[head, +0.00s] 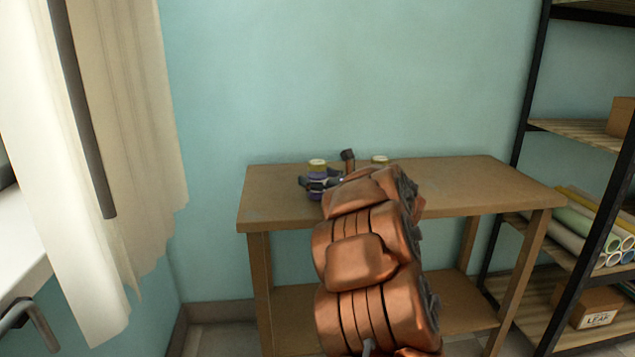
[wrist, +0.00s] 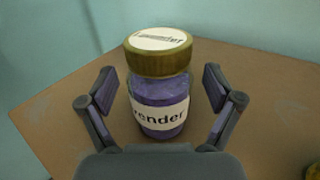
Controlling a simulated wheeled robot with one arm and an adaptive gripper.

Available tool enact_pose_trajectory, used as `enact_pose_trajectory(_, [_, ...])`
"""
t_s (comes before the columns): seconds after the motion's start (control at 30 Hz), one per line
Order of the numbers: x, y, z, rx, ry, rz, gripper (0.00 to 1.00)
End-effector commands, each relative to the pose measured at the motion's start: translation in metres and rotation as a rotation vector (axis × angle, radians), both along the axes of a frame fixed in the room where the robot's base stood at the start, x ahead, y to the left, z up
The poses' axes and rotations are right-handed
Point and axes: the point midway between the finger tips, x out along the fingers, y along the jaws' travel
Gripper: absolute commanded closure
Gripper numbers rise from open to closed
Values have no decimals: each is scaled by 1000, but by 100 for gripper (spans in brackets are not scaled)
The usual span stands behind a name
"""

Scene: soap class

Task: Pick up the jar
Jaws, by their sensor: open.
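A purple jar (wrist: 160,95) with a gold lid and a white label reading "vender" stands upright on the wooden table in the wrist view. In the head view the jar (head: 317,170) is at the table's left part, partly covered by my gripper. My gripper (wrist: 162,98) is open, with one finger on each side of the jar and a visible gap to it on both sides.
The wooden table (head: 470,180) stands against a teal wall; its right part is clear. Another lidded item (head: 380,159) shows behind my arm. A shelf rack (head: 575,125) with rolled tubes (head: 590,225) and boxes stands at right. A curtain (head: 125,110) hangs at left.

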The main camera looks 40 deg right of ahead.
Motion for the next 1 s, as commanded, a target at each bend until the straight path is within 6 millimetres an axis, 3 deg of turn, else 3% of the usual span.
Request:
enact_pose_trajectory(0.17, [0,0,0,0,0,0,10])
enact_pose_trajectory(0.9, [-1,0,0,0,1,-1,87])
enact_pose_trajectory(1.0, [-1,0,0,0,0,-1,88])
